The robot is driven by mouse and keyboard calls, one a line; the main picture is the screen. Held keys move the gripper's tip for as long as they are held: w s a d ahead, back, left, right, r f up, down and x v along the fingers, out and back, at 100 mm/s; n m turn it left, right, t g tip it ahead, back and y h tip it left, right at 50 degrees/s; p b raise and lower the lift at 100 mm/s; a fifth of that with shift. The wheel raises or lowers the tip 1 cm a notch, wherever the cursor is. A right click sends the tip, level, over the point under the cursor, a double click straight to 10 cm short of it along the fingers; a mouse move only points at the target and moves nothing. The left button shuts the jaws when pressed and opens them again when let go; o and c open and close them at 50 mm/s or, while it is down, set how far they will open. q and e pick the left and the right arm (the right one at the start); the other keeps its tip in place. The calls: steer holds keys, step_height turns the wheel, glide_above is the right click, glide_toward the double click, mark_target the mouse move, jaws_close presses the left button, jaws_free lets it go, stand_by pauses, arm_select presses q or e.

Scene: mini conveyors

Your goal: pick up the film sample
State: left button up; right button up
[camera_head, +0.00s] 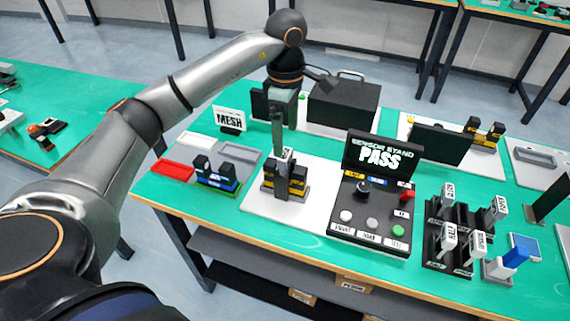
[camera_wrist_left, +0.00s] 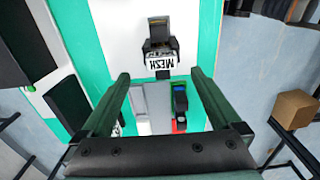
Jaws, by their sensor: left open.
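Several upright samples with white labels stand in a black rack (camera_head: 436,257) at the right; their small lettering is too unclear to tell which is the film sample. A sample labelled MESH (camera_wrist_left: 160,51) stands in a black-and-yellow holder (camera_head: 270,185) on a white board. My left gripper (camera_head: 284,150) points down over that holder, its fingers partly hiding what stands there. In the left wrist view its two green fingers are spread apart, with nothing gripped between them. My right gripper is not in view.
A black console (camera_head: 375,225) with buttons and a PASS screen (camera_head: 380,157) stands between holder and rack. A black box (camera_head: 343,108) stands behind. A blue-topped block (camera_head: 515,257) is at far right.

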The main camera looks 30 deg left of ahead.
mark_target(285, 153)
arm_select(q)
steer(key=shift+s+f+p, duration=0.1)
steer(key=shift+f+p, duration=0.3)
steer(key=shift+f, duration=2.95)
